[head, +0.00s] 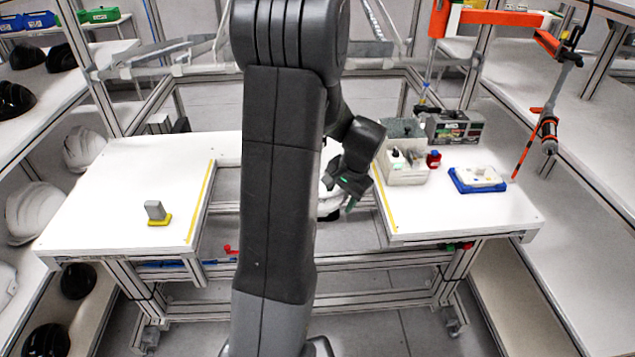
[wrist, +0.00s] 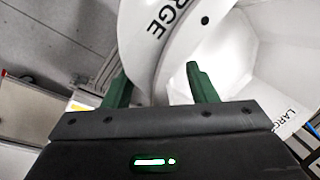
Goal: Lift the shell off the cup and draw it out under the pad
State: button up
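A white helmet shell (wrist: 185,35) marked LARGE fills the upper middle of the wrist view, its curved edge reaching down between my two fingers. In the head view only a small part of the white shell (head: 328,205) shows beside my arm. My gripper (wrist: 158,82) has green fingers standing well apart, one on each side of the shell's edge. Whether either finger touches it I cannot tell. In the head view my gripper (head: 345,192) is at the gap between the two table halves. The cup and the pad are hidden or cannot be made out.
The left table (head: 110,190) carries a small grey block on a yellow base (head: 157,213). The right table (head: 440,215) holds a grey box (head: 405,172) and a blue tray (head: 478,180). An orange-tipped tool (head: 545,130) hangs at right. Shelves with helmets (head: 38,210) stand at left.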

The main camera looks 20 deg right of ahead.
grip_shut()
jog(key=shift+r, duration=0.15)
jog(key=shift+r+p, duration=0.65)
jog(key=shift+r, duration=0.25)
